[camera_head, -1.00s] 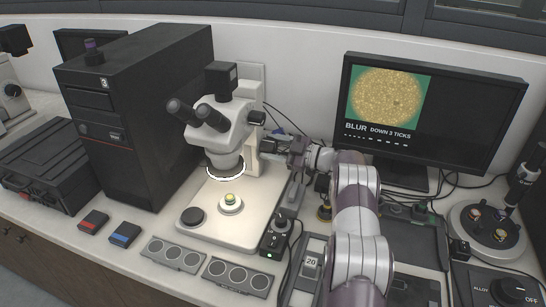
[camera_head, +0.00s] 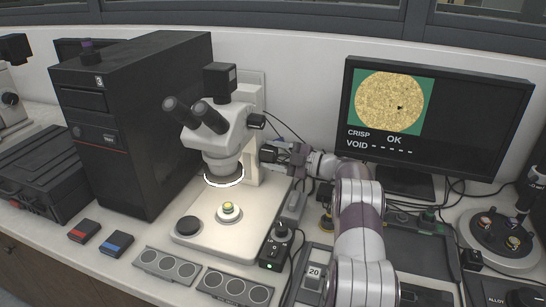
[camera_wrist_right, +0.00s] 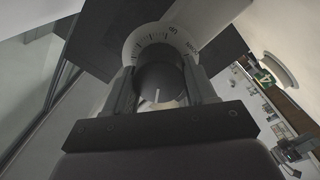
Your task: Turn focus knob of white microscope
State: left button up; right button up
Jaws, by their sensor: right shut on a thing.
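The white microscope (camera_head: 228,137) stands on its pale base left of the monitor, its ring light glowing over a small sample (camera_head: 228,208). My right gripper (camera_head: 267,155) reaches in from the right to the side of the microscope's column. In the right wrist view, its two fingers are shut on the dark round focus knob (camera_wrist_right: 160,78), which has a white pointer line and a marked dial ring (camera_wrist_right: 160,35) behind it. In the head view the gripper hides this knob. The monitor (camera_head: 440,120) shows a sharp speckled disc and reads "CRISP OK" and "VOID". My left gripper is not in view.
A black tower (camera_head: 140,120) stands close left of the microscope. A small control box (camera_head: 276,247) sits at the base's right front. Grey three-hole trays (camera_head: 165,266) and red (camera_head: 84,231) and blue (camera_head: 117,244) blocks lie in front.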

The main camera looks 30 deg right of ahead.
jog(key=shift+f, duration=0.2)
jog(key=o, duration=1)
jog(key=shift+s+r, duration=0.1)
jog(key=shift+r, duration=0.05)
jog(key=b+v, duration=0.1)
jog(key=v, duration=1.1)
jog(key=shift+s+d, duration=0.2)
jog(key=shift+d, duration=0.05)
